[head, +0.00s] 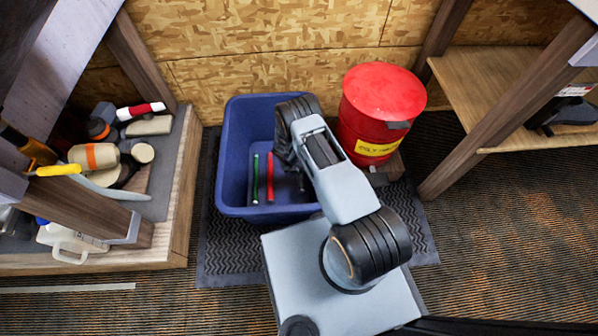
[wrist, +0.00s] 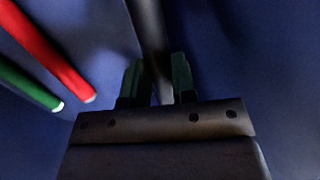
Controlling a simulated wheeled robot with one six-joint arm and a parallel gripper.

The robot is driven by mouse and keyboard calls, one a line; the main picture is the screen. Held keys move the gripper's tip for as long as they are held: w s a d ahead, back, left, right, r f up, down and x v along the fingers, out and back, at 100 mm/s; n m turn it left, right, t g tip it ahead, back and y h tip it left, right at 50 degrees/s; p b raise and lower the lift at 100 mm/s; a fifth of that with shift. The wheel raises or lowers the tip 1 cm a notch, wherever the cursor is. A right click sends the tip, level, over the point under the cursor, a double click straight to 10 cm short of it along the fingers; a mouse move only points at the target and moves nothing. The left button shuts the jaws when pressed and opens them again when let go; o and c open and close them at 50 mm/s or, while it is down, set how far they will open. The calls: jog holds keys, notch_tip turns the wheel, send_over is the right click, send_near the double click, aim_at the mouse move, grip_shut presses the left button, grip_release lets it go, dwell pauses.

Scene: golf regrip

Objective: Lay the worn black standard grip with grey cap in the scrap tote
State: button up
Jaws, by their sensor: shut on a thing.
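The blue scrap tote (head: 232,150) stands on the floor mat, and my arm reaches down into it. In the wrist view my gripper (wrist: 157,74) is shut on a black grip (wrist: 148,28), which runs away from the fingers toward the top edge. Blue tote surface fills the background there. The grip's grey cap does not show. In the head view my arm hides most of the gripper and the held grip. I cannot tell whether the black grip touches the tote floor.
A green grip (head: 255,178) and a red grip (head: 270,177) lie side by side in the tote, left of my gripper. A red bin (head: 380,105) stands close right of the tote. A cluttered low shelf (head: 180,190) is at left, a wooden shelf (head: 490,75) at right.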

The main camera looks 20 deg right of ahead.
jog(key=shift+r, duration=0.1)
jog(key=shift+r+p, duration=1.7)
jog(key=shift+r, duration=0.75)
